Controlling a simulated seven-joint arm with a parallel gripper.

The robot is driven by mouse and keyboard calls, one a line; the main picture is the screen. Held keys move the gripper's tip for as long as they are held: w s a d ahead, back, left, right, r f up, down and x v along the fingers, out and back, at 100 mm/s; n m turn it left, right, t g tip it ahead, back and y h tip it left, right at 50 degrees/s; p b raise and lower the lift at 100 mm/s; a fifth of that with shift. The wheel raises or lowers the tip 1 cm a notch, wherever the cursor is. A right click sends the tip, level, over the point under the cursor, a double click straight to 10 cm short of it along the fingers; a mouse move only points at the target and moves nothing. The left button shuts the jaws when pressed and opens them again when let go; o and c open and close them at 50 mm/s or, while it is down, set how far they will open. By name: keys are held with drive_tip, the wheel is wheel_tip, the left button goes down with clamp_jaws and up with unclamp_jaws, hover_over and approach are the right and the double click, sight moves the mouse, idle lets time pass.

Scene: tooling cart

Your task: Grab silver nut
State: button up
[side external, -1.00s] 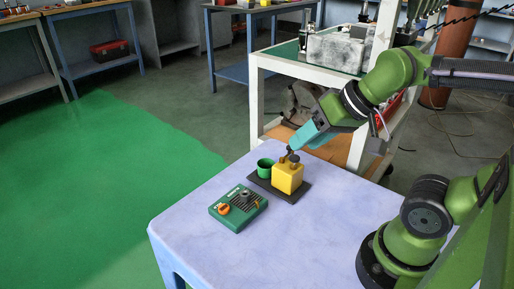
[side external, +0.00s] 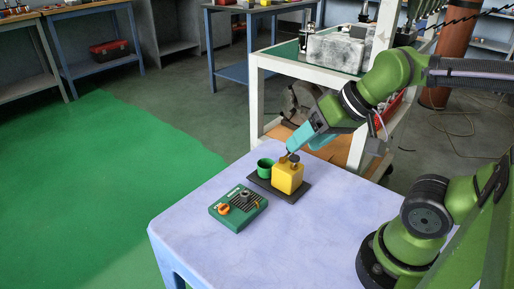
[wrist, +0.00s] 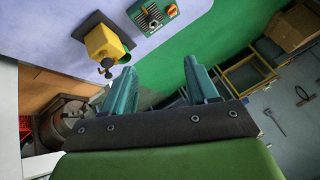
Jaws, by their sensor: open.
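A green box (side external: 238,208) with an orange knob lies on the pale table. A small grey round piece (side external: 245,194) on its top may be the silver nut; it is too small to be sure. The box also shows at the top of the wrist view (wrist: 139,17), with a grey piece (wrist: 154,24) on it. My gripper (side external: 289,151) is above the yellow block (side external: 287,180), to the right of and behind the green box. In the wrist view, the teal fingers of my gripper (wrist: 158,74) are spread apart with nothing between them.
The yellow block carries dark and brass-coloured fittings on top and stands on a dark plate (side external: 266,185) beside a green cup (side external: 265,167). A white cart (side external: 257,95) stands behind the table (side external: 200,250). The table's front part is clear.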

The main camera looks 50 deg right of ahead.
drive_tip(key=w+f+m+g, duration=0.2)
drive_tip(key=w+f+m, duration=0.15)
drive_tip(key=m, duration=0.25)
drive_tip(key=m+g, duration=0.1)
drive_tip(key=m, duration=1.9)
approach(243, 193)
drive_tip(key=x, duration=0.3)
drive_tip(key=shift+w, duration=0.2)
drive_tip(key=x, duration=0.4)
drive_tip(key=shift+s+d+f, duration=0.1)
drive_tip(key=shift+s+f, duration=0.05)
drive_tip(key=shift+f, duration=0.55)
clamp_jaws()
